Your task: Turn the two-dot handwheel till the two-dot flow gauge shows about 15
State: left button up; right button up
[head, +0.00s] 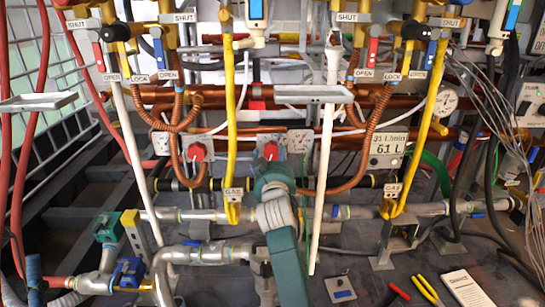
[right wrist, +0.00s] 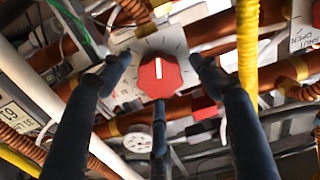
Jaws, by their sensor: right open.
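A red knob (head: 270,150) sits on a white plate on the centre pipework. A similar red knob (head: 197,152) sits to its left. I cannot make out dot marks on either. My right gripper (head: 271,165) is at the centre knob, partly hidden by its own wrist. In the right wrist view the red knob (right wrist: 159,75) has a white pointer line and tick marks around it. The right fingers (right wrist: 160,72) are spread around it, with no clear grip. My left gripper is not in view.
Yellow hoses (head: 231,130) and (head: 408,140), pale rods (head: 325,150) and copper pipes (head: 250,95) crowd around the knobs. Pliers (head: 425,290) and a notepad (head: 464,288) lie at lower right.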

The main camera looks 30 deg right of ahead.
notch_tip(320, 180, up, 9)
dwell(0.3)
